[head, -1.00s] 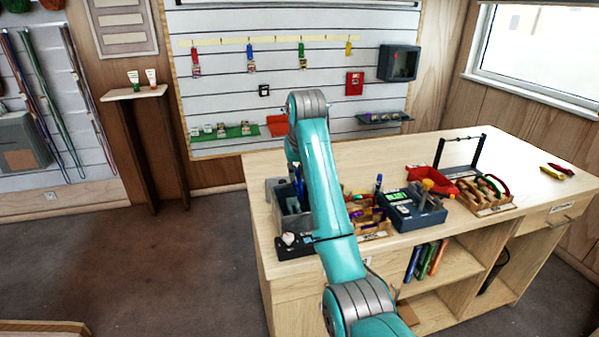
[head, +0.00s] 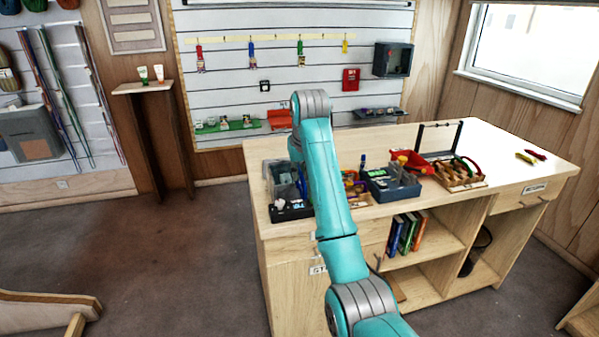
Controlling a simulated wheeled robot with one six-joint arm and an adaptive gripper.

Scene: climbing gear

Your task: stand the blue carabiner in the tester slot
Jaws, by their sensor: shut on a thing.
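My arm reaches from the bottom of the head view up over the left part of the wooden workbench (head: 520,165). Its end is turned away behind the arm links, so my gripper and anything in its jaws are hidden. I cannot make out the blue carabiner on the bench. A blue-grey box with a green panel (head: 391,182) stands on the bench right of my arm; I cannot tell whether it is the tester, and no slot can be made out.
A grey bin (head: 281,184) stands left of my arm. The bench's right part is mostly clear. Coloured gear hangs on the wall panel (head: 225,105).

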